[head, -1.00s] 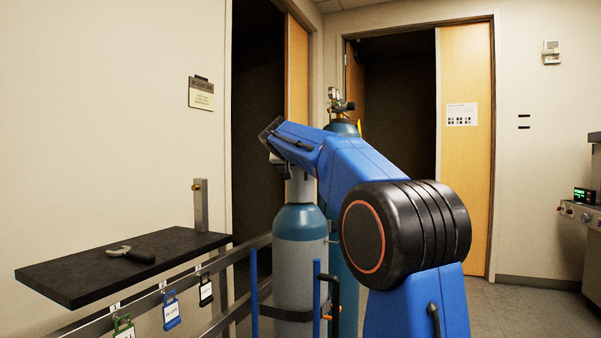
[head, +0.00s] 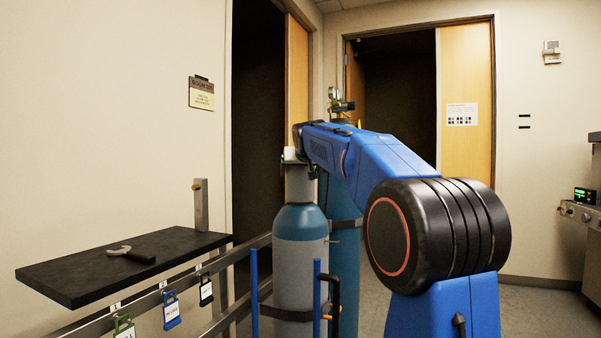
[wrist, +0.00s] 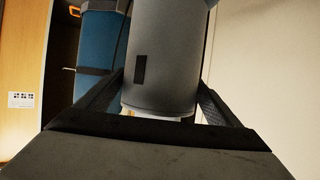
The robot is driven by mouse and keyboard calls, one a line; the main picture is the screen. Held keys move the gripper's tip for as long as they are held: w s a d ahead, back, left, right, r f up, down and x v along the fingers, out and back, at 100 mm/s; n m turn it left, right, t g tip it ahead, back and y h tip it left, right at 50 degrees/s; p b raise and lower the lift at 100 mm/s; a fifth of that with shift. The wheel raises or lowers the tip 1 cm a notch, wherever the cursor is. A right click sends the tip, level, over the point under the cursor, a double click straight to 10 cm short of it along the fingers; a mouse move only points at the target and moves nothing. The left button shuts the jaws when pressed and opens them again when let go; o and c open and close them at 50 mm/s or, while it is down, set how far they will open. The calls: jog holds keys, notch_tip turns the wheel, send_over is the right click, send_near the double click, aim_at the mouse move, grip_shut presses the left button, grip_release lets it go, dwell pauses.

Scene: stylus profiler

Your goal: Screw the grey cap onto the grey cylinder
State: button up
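The grey cylinder (head: 300,270) stands upright, with a blue shoulder. The grey cap (head: 298,184) sits upright on top of that shoulder; the thread between them is hidden. My gripper (head: 297,160) is at the top of the cap, reaching in from the right. In the wrist view the cap (wrist: 165,50) fills the middle, with a dark slot in its side. My gripper's fingers (wrist: 162,90) lie along both sides of it, with no visible gap, so it looks shut on the cap.
A teal cylinder (head: 342,205) with a valve stands close behind on the right. A rail with padlocks (head: 171,308) and blue posts (head: 254,290) run in front. A black shelf (head: 70,280) at the left holds a wrench (head: 130,254).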

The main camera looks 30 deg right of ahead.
jog(key=shift+d+n+t+y, duration=0.1)
jog(key=shift+n+t+y, duration=0.3)
jog(key=shift+n+y, duration=0.75)
jog(key=shift+n+y, duration=1.25)
jog(key=shift+y, duration=0.3)
jog(key=n+y, duration=0.3)
jog(key=shift+n+g+y, duration=0.5)
jog(key=shift+n+y, duration=0.2)
jog(key=shift+y, duration=0.3)
